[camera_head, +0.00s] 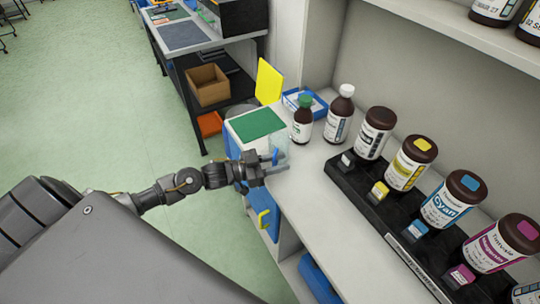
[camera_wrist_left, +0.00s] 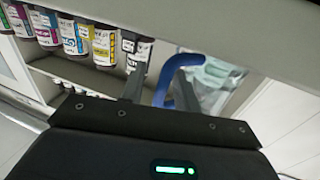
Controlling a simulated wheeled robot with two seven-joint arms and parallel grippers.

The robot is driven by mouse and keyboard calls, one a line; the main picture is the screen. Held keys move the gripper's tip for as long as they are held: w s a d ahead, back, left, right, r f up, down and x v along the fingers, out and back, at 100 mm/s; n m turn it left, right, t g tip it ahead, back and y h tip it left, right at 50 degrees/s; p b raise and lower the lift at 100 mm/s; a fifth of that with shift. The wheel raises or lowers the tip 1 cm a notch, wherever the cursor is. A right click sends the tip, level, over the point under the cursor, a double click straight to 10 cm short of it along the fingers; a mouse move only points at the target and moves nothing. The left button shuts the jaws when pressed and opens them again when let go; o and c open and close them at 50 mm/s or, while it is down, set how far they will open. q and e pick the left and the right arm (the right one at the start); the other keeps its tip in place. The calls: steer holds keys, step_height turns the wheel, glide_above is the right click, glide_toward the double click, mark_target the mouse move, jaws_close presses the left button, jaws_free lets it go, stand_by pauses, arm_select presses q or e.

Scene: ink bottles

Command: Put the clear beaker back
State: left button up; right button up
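The clear beaker (camera_head: 279,147) stands at the near left edge of the white counter, beside a white box with a green top. It is see-through and its outline is faint. In the left wrist view the beaker (camera_wrist_left: 215,82) has a blue curved handle (camera_wrist_left: 172,72). My left gripper (camera_head: 264,170) is at the handle side of the beaker. In the left wrist view its fingers (camera_wrist_left: 160,88) stand apart, with the blue handle between them and a gap beside it. Whether a finger touches the handle is unclear. My right gripper is not in view.
A black rack (camera_head: 400,228) with several brown ink bottles and small coloured blocks fills the counter's right side. A green-capped bottle (camera_head: 302,120) and a white-capped bottle (camera_head: 339,113) stand behind the beaker. A blue tray (camera_head: 318,107) lies farther back. The near counter strip (camera_head: 318,205) is clear.

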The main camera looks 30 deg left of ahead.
arm_select(q)
steer(key=b+v, duration=0.2)
steer(key=v, duration=1)
